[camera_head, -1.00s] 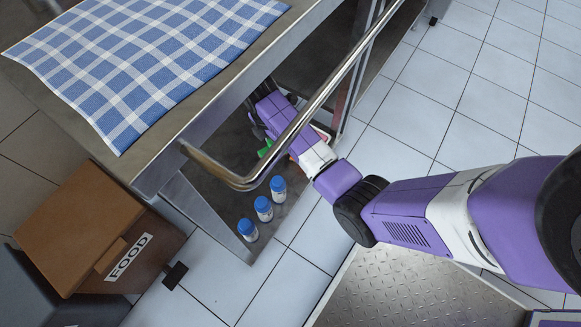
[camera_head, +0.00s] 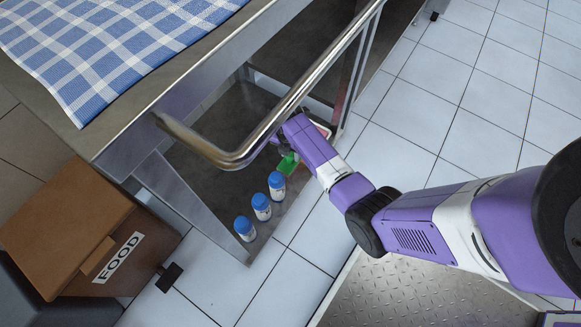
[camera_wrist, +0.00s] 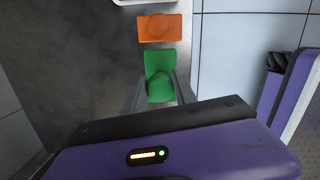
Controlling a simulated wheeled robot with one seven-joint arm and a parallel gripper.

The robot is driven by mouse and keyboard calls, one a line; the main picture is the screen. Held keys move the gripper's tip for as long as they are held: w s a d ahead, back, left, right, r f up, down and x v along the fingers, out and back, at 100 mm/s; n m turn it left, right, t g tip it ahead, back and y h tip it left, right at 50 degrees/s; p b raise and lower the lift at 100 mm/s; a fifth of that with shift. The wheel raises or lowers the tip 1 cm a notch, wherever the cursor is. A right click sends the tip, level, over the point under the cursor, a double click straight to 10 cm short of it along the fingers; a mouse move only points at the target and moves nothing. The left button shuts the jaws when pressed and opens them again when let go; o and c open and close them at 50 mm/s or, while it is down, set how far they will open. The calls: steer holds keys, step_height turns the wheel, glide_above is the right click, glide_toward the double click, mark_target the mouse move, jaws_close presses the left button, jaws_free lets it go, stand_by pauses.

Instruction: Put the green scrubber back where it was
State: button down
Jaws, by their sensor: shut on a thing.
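The green scrubber (camera_wrist: 159,76) is between the fingertips of my gripper (camera_wrist: 158,92) in the wrist view, and the gripper is shut on it. In the head view the green scrubber (camera_head: 288,164) shows as a small patch under my gripper (camera_head: 288,152), over the lower shelf (camera_head: 215,185) of the metal table. An orange scrubber (camera_wrist: 160,28) lies just beyond the green one in the wrist view, a small gap apart. I cannot tell whether the green scrubber touches the shelf.
Several bottles with blue caps (camera_head: 261,206) stand on the shelf's near end. A metal rail (camera_head: 300,90) runs along the table edge above my arm. A white-edged tray (camera_wrist: 145,2) lies beyond the orange scrubber. A brown FOOD box (camera_head: 75,240) stands at left.

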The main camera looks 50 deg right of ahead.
mark_target(290, 164)
steer(key=shift+f+b, duration=1.7)
steer(key=shift+f, duration=2.15)
steer(key=shift+f, duration=0.1)
steer(key=c, duration=1)
jaws_free()
steer(key=r+p, duration=0.2)
steer(key=r, duration=0.2)
steer(key=a+r+p, duration=0.1)
steer(key=r+p, duration=0.1)
steer(key=r, duration=0.2)
steer(key=r+p, duration=0.2)
steer(key=r, duration=0.2)
steer(key=shift+s+a, duration=0.15)
steer(key=shift+a, duration=0.05)
